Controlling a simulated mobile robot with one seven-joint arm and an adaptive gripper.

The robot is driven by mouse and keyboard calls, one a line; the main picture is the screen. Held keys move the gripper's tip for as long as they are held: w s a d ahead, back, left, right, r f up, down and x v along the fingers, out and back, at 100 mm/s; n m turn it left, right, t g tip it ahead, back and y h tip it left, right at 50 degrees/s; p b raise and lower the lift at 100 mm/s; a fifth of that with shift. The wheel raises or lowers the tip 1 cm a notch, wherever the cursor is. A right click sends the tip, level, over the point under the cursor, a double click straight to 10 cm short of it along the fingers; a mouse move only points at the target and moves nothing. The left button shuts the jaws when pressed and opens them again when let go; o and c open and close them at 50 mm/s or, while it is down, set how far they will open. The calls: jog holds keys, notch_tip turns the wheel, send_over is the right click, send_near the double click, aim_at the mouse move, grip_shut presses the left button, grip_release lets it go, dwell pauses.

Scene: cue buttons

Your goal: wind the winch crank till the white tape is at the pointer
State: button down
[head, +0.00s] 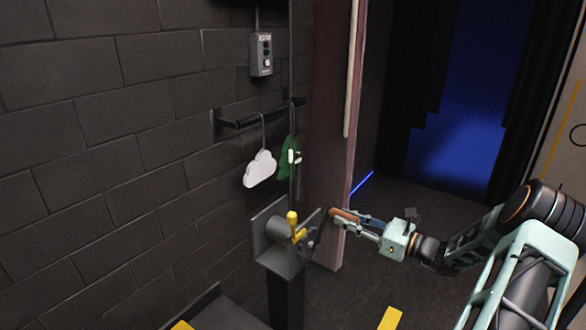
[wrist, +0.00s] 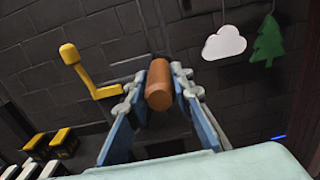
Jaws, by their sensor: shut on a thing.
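The winch (head: 268,240) is a grey bracket with a drum, low against the wall. Its crank grip (head: 343,214) is an orange-brown cylinder, and it also shows in the wrist view (wrist: 159,88). My gripper (head: 346,222) is shut around this grip, with one finger on each side in the wrist view (wrist: 158,92). A thin dark line rises from the winch past the green tree. Small white marks (head: 293,156) show at the tree; I cannot tell whether they are the tape or the pointer.
A yellow lever (head: 292,219) with a round knob stands close beside the crank. A white cloud (head: 260,169) and green tree (head: 286,165) hang from a dark rail above. A grey button box (head: 261,54) is on the wall. Open floor lies right of the winch.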

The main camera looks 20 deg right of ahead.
jog(key=d+f, duration=0.1)
jog(key=w+d+f+b, duration=0.1)
jog(key=f, duration=0.1)
jog(key=shift+w+d+f+b, duration=0.15)
jog(key=shift+w+f+b, duration=0.05)
jog(key=shift+b, duration=0.1)
jog(key=shift+w+d+f+b, duration=0.2)
jog(key=shift+f+b, duration=0.35)
jog(key=shift+w+d+f+b, duration=0.15)
jog(key=shift+d+f+b, duration=0.05)
jog(key=shift+f+b, duration=0.35)
jog(key=c, duration=1.6)
grip_release()
jog(key=shift+w+r+p, duration=0.1)
jog(key=shift+r+p, duration=0.3)
jog(key=shift+r, duration=0.15)
